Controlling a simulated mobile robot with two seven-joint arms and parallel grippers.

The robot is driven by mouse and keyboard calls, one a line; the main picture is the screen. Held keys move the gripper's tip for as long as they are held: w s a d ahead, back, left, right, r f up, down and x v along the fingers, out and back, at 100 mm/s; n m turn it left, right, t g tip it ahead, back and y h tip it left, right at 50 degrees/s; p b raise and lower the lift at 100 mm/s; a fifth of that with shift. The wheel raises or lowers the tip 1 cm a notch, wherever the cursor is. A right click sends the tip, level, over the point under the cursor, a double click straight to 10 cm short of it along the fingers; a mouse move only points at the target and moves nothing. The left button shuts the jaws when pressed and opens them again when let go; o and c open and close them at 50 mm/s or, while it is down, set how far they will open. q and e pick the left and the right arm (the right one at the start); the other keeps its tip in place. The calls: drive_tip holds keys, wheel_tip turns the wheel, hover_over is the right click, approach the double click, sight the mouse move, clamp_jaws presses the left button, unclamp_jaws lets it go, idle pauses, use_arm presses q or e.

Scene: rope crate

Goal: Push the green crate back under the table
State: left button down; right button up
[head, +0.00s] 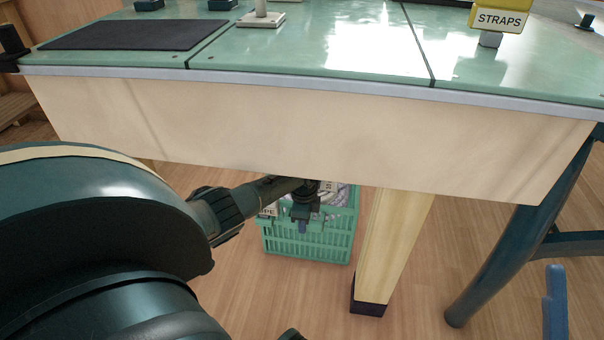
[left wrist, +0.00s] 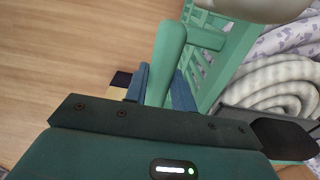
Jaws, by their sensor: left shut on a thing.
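The green crate (head: 335,245) stands on the floor below the table's front edge, its rear part hidden by the table (head: 300,130). Coiled ropes, white and patterned, lie in it. My left gripper (head: 303,222) reaches down to the crate's near side. In the left wrist view, its blue fingers (left wrist: 160,88) are shut on a green bar of the crate (left wrist: 208,88), which passes between them. A blue piece at the lower right of the head view looks like part of my right gripper (head: 556,300); its jaws cannot be made out.
A pale wooden table leg (head: 395,240) with a dark foot stands just right of the crate. A dark curved leg (head: 497,255) is farther right. A yellow STRAPS sign (head: 499,18) and a dark mat (head: 125,35) are on the tabletop. Wooden floor shows around the crate.

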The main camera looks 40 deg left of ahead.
use_arm(q)
drive_tip(key=shift+w+a+b, duration=0.3)
drive_tip(key=shift+w+a, duration=0.05)
drive_tip(key=shift+w, duration=0.25)
drive_tip(key=shift+w+a+b, duration=0.25)
drive_tip(key=shift+w+a, duration=0.05)
drive_tip(key=shift+w, duration=0.3)
use_arm(e)
drive_tip(key=shift+w+a+r+n+g+y, duration=0.15)
drive_tip(key=shift+r+n+y, duration=0.3)
drive_tip(key=shift+n+y, duration=0.3)
drive_tip(key=shift+s+a+r+n+g+y, duration=0.15)
drive_tip(key=shift+r+n+y, duration=0.3)
drive_tip(key=shift+n+y, duration=0.25)
drive_tip(key=shift+w+d, duration=0.1)
use_arm(q)
drive_tip(key=c, duration=1.2)
unclamp_jaws()
drive_tip(key=shift+s, duration=0.1)
drive_tip(key=shift+o, duration=0.2)
drive_tip(key=shift+s, duration=0.1)
use_arm(e)
drive_tip(key=shift+r, duration=0.1)
